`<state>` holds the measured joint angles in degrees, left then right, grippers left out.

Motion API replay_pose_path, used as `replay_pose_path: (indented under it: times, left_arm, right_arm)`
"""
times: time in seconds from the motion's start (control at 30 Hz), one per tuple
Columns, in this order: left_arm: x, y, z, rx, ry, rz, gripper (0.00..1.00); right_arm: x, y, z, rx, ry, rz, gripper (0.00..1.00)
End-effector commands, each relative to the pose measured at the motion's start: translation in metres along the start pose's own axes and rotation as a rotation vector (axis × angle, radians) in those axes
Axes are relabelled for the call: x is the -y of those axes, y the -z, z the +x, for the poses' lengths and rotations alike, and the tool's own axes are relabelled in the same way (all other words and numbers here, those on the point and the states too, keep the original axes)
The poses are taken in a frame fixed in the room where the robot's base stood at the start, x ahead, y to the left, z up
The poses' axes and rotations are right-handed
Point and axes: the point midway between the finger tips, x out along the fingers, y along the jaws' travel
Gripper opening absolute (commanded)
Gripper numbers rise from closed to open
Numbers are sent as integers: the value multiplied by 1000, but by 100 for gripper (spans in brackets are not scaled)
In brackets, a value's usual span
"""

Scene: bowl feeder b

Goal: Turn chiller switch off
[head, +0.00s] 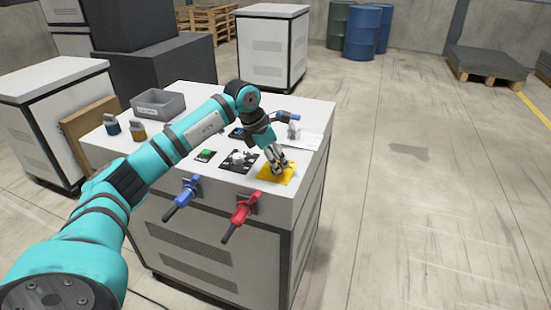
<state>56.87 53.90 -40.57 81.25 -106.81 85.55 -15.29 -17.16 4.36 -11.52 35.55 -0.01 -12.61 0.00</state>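My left gripper (280,166) points down over a yellow plate (264,176) on top of a white cabinet (225,192). Its fingers cover the middle of the plate, so any knob there is hidden. I cannot tell whether the fingers are open or closed on something. To its left are a black plate with a pale knob (238,158) and a green-topped switch (205,155). No readable label shows which control is the chiller switch. My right gripper is out of view.
A blue handle (182,197) and a red handle (239,216) stick out from the cabinet's front. A grey bin (158,103), a blue padlock-like piece (111,126) and a yellow one (138,132) stand at the left.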

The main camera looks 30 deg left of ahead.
Motion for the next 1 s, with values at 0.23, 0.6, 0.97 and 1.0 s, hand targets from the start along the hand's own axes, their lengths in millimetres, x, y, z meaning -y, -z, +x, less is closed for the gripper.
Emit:
replay_pose_path:
  times: [0.23,0.6,0.97,1.0]
  left_arm:
    - [0,0,0,0,0,0,31]
    - [0,0,0,0,0,0,0]
    - [0,0,0,-1,-17,-37,0]
    - [1,0,0,-1,-23,-52,0]
  right_arm:
    - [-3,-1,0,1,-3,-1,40]
    - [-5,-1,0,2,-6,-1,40]
    - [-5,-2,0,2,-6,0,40]
    - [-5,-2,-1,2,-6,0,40]
